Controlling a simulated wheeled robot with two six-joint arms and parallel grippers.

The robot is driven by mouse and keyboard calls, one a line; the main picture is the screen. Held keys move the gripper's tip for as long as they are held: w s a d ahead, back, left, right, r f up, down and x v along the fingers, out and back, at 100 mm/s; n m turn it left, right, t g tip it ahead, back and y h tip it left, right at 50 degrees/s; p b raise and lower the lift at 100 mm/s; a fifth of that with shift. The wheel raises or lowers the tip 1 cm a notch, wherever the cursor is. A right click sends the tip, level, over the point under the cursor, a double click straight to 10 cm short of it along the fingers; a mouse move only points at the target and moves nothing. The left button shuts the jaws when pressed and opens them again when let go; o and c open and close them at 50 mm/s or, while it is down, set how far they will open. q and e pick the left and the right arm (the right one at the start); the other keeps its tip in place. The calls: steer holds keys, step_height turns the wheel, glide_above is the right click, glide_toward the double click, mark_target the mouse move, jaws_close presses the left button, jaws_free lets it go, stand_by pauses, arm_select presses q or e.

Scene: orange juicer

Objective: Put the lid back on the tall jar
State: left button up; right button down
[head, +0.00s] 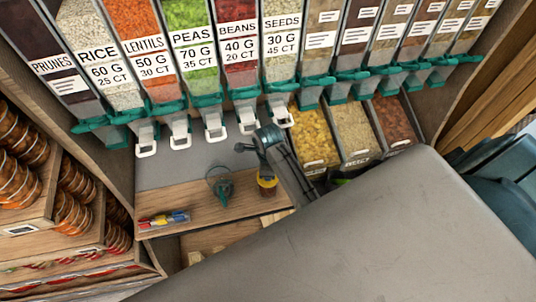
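I make out no tall jar and no separate lid for certain in the head view. I cannot tell whether either belongs to a jar.
Clear dispensers (137,50) with teal outlets line the back. Open bins of dry food (314,137) are right of the device. Colored pens or similar items (164,219) lie on the wooden shelf (215,219). A large grey surface (370,235) hides the lower right.

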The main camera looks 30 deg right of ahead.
steer(key=c, duration=0.7)
jaws_free()
steer(key=shift+r, duration=3.55)
jaws_close()
